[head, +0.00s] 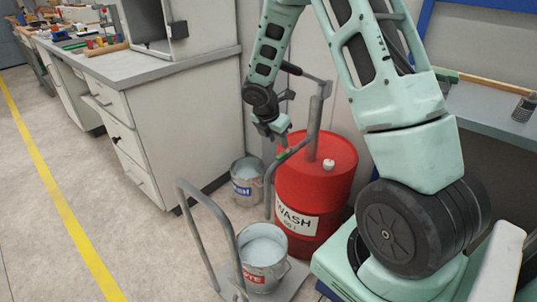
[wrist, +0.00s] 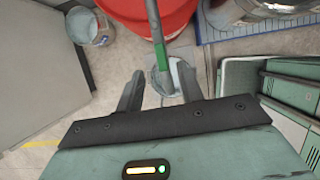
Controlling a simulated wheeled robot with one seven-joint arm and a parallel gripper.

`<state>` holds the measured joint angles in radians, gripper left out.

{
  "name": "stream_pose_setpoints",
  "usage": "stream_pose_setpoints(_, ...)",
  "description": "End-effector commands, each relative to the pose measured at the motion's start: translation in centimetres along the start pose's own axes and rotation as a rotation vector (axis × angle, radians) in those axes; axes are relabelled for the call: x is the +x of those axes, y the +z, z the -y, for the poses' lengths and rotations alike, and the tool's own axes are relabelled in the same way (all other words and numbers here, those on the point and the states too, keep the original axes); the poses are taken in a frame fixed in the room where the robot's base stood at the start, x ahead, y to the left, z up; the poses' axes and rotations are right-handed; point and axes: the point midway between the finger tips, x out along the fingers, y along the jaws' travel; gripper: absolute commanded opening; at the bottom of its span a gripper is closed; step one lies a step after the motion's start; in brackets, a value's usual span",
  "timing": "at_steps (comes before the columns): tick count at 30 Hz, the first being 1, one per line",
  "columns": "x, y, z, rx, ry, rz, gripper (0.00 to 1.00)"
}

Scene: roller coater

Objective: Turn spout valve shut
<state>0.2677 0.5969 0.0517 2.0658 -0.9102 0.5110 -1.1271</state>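A red drum (head: 315,185) marked WASH stands on the floor, with a grey pump post on top. A grey spout pipe (head: 268,190) runs from the post to the left and bends down. A small green valve handle (head: 281,156) lies along the pipe; it also shows in the wrist view (wrist: 160,52). My gripper (head: 272,134) is just above and left of the handle. In the wrist view my gripper (wrist: 159,70) is open, with the pipe and handle showing between its fingers. I cannot tell whether the fingers touch the pipe.
A grey bucket (head: 263,258) with a partly hidden label stands on a hand trolley (head: 191,230) below the spout. Another bucket (head: 246,183) stands behind, beside the white cabinet (head: 185,130). Floor at the left is clear.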

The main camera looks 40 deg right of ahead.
Motion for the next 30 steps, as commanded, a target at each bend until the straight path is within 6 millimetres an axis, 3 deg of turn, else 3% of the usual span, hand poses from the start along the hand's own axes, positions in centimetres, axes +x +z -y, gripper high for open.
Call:
stream_pose_setpoints(3, 2.2, -0.2, 0.1, 0.000, -0.003, -0.001, 0.37)
stream_pose_setpoints(10, 5.2, -0.2, 0.0, 0.003, -0.001, -0.001, 0.37)
stream_pose_setpoints(22, 6.0, -0.1, 0.0, 0.003, 0.001, -0.001, 0.37)
stream_pose_setpoints(23, 6.0, -0.1, 0.0, 0.003, 0.001, -0.001, 0.34)
stream_pose_setpoints(27, 6.0, -0.1, 0.0, 0.003, 0.001, -0.002, 0.00)
stream_pose_setpoints(30, 6.0, -0.1, 0.0, 0.003, 0.001, -0.002, 0.00)
